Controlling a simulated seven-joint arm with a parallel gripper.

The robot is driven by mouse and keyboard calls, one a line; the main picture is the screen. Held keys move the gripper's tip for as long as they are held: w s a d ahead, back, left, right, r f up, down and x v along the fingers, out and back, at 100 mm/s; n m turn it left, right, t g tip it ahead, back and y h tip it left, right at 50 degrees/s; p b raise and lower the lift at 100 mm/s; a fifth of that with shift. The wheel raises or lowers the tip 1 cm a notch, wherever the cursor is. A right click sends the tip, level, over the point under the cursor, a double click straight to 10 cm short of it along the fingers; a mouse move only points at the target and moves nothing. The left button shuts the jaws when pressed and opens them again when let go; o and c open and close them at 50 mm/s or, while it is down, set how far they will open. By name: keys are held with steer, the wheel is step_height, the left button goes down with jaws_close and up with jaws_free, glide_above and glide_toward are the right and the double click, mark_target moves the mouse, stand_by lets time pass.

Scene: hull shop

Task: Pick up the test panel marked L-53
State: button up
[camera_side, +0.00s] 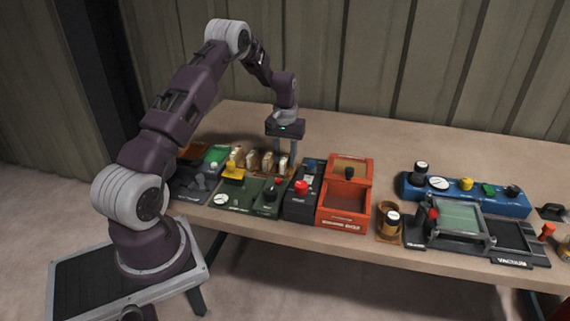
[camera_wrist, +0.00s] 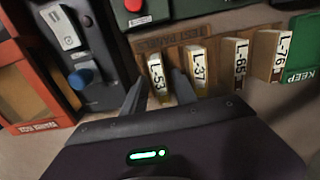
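The test panel marked L-53 (camera_wrist: 157,72) stands upright at the left end of a row in a wooden rack (camera_wrist: 215,33) in the wrist view. In the side view it appears to be the panel at the row's right end (camera_side: 283,163). My gripper (camera_wrist: 159,82) is open, with one finger on each side of L-53. The right finger is in the gap between L-53 and the panel L-37 (camera_wrist: 198,68). In the side view my gripper (camera_side: 285,150) points down over the row's right end. I cannot tell whether the fingers touch the panel.
Panels L-65 (camera_wrist: 238,62) and L-16 (camera_wrist: 279,52) stand farther right in the wrist view. A dark box with a blue knob (camera_wrist: 81,77) is left of the rack. An orange-red box (camera_side: 345,205) and a blue control bar (camera_side: 466,196) stand right in the side view.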

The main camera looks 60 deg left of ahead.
mark_target(285, 158)
jaws_close()
steer(key=shift+r, duration=3.5)
